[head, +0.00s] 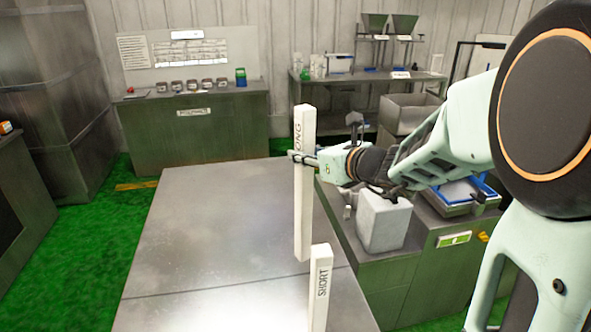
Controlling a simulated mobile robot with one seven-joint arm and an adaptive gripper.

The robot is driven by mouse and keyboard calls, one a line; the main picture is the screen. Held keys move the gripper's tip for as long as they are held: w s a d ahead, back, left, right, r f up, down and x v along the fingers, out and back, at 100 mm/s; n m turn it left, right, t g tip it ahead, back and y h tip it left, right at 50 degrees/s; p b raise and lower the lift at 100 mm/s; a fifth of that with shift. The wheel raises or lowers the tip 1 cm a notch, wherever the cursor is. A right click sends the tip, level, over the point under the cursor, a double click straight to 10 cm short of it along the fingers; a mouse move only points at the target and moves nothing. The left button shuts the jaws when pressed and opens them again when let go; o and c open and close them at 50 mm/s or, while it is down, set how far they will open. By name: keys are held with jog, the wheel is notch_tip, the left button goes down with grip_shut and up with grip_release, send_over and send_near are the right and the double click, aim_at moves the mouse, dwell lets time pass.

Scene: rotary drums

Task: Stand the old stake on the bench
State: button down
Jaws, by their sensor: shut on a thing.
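A tall white stake marked "LONG" (303,210) is upright at the right side of the grey metal bench (215,230). My gripper (305,158) is shut on its upper part, reaching in from the right. The stake's lower end shows against the bench top; I cannot tell whether it touches. A second white stake marked "SHORT" (320,285) stands upright nearer to me, by the bench's right side; its foot is near the picture's lower edge. No label reads "old", so I cannot tell which stake is the old one.
A pale block (384,222) and a blue-edged tray (462,193) sit on a lower green-grey unit at the right. The bench's left and middle are bare.

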notch_tip(320, 180, down, 6)
jog(key=w+a+b, duration=0.2)
jog(key=b, duration=0.1)
jog(key=shift+w+f+b, duration=0.2)
jog(key=shift+b, duration=0.1)
jog(key=shift+f, duration=0.15)
jog(key=c, duration=1.6)
grip_release()
jog(key=v, duration=1.2)
